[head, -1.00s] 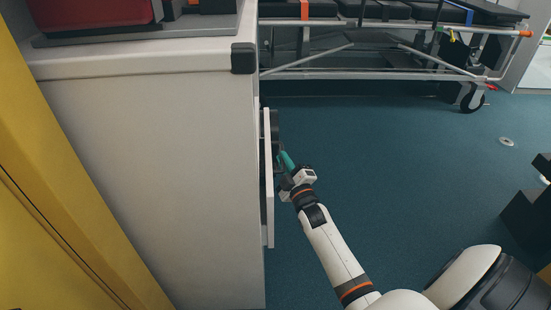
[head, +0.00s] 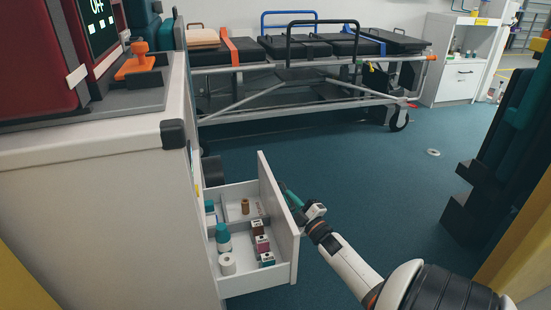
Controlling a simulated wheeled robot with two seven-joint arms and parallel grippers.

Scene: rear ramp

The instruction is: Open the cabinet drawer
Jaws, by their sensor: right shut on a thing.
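The white cabinet (head: 90,210) stands at the left in the head view. Its drawer (head: 284,232) is pulled well out toward the right, and its inside shows. Bottles, small boxes and a white roll lie in its compartments. My right gripper (head: 290,198) is at the outer face of the drawer front, shut on what seems to be the handle. The drawer front hides the handle and most of the fingertips. My left gripper is not in view.
A wheeled stretcher (head: 310,90) stands across the back. Red equipment (head: 55,55) sits on the cabinet top. Dark stepped blocks (head: 478,205) are at the right.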

